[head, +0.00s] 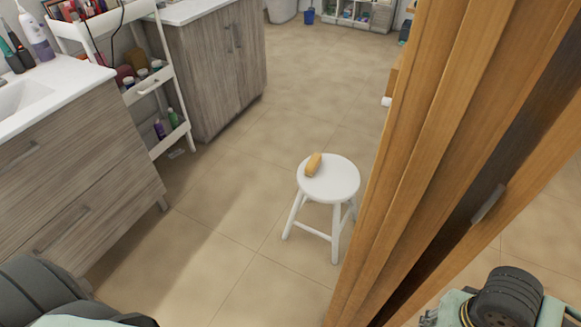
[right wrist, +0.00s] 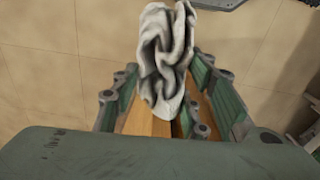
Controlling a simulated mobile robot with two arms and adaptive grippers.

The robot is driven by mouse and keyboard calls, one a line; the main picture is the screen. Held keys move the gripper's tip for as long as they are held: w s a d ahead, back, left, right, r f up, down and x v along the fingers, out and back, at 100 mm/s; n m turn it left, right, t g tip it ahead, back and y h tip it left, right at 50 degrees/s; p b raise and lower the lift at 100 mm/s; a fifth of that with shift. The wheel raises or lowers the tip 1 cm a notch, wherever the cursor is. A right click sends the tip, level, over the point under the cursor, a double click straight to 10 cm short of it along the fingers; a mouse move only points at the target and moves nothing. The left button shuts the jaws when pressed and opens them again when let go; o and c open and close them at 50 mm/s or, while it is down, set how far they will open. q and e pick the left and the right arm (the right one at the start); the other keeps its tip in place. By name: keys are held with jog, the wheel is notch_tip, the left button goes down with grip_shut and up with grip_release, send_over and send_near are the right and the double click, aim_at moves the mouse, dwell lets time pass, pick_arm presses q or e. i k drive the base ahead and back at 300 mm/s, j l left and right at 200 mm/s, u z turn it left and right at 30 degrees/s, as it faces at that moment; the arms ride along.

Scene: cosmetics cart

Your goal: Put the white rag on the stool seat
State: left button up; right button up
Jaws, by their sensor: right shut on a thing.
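The white stool (head: 328,182) stands on the tiled floor in the head view, right of the middle. An orange-yellow object (head: 313,164) lies on the left part of its round seat. My right gripper (right wrist: 166,88) is shut on the crumpled white rag (right wrist: 163,48), which shows between its green fingers in the right wrist view. The rag is not visible in the head view. My left gripper is out of view; only dark and pale parts of my arm show at the lower left.
A wooden door frame (head: 440,130) rises close on the right, between my right arm and the stool. A white cart (head: 165,85) with bottles stands by a grey wood vanity (head: 75,170) on the left. The floor (head: 215,235) left of the stool is clear.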

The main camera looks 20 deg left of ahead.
aim_at(339, 178)
jog(key=j+z, duration=0.35)
jog(key=j, duration=0.2)
jog(key=j+z, duration=0.35)
jog(key=j, duration=0.15)
jog(key=k+j+z, duration=0.15)
jog(key=j+z, duration=0.15)
jog(key=j, duration=0.2)
jog(key=k+j+z, duration=0.15)
jog(key=j+z, duration=0.2)
jog(key=j, duration=0.15)
jog(key=i+j+z, duration=0.15)
jog(key=j+z, duration=0.2)
jog(key=j, duration=0.3)
jog(key=j+z, duration=0.4)
jog(key=j, duration=0.3)
jog(key=j+z, duration=0.35)
jog(key=j, duration=0.35)
jog(key=j+u, duration=0.25)
jog(key=j, duration=0.2)
jog(key=i+j+u, duration=0.1)
jog(key=j+u, duration=0.2)
jog(key=i+j+u, duration=0.1)
jog(key=u, duration=0.3)
jog(key=i+j+u, duration=0.1)
jog(key=j+u, duration=0.25)
